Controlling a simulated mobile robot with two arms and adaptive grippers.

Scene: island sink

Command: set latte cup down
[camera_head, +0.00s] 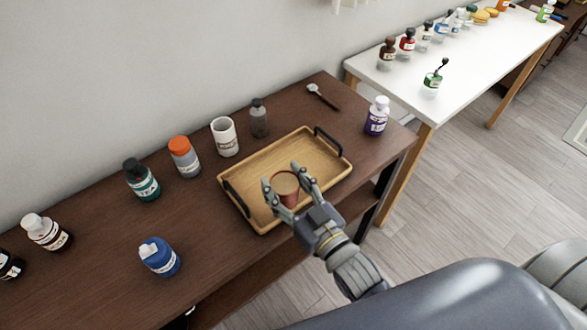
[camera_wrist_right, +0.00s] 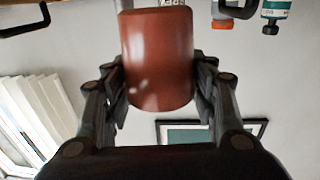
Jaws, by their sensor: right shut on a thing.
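A reddish-brown latte cup (camera_head: 287,195) with a tan top surface is upright between the fingers of my right gripper (camera_head: 287,184). The gripper is shut on its sides, with a finger along each side. In the right wrist view, which is upside down, the cup (camera_wrist_right: 158,60) fills the upper middle between both fingers (camera_wrist_right: 158,82). In the head view the cup appears over the wooden tray (camera_head: 240,188), in its front middle part. I cannot tell whether its base touches the tray. My left gripper is not in view.
The tray has two dark raised handles and stands on a brown table (camera_head: 95,237). Behind it are a white mug (camera_head: 224,137), a grey bottle (camera_head: 259,118) and an orange-capped jar (camera_head: 184,157). A purple-labelled bottle (camera_head: 377,116) stands to the right. The tray's other visible floor is clear.

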